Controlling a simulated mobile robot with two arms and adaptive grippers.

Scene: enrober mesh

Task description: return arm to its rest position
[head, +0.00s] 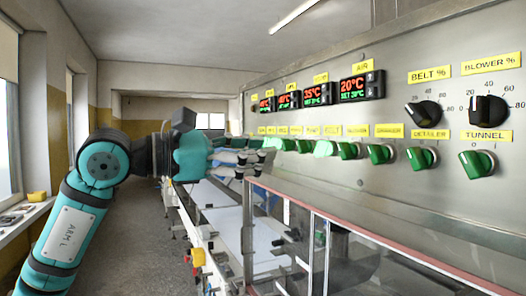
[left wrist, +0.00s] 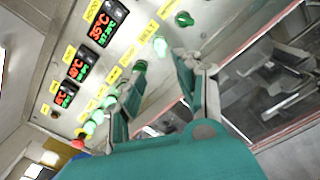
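My left arm (head: 68,232), marked ARM L, reaches in from the left in the head view. Its left gripper (head: 262,164) is held up in front of the control panel (head: 400,180), close to the row of green knobs. In the left wrist view the two fingers of the left gripper (left wrist: 160,62) stand apart with nothing seen between them. I cannot tell whether a fingertip touches the panel. My right arm and right gripper are not in view.
Green knobs (head: 421,158) and black BELT (head: 424,113) and BLOWER (head: 488,109) dials stick out from the panel. Below lie a glazed cover (head: 350,262) and a white belt (head: 222,214). A grey aisle floor (head: 130,235) is open left of the machine; a windowsill (head: 25,220) lies further left.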

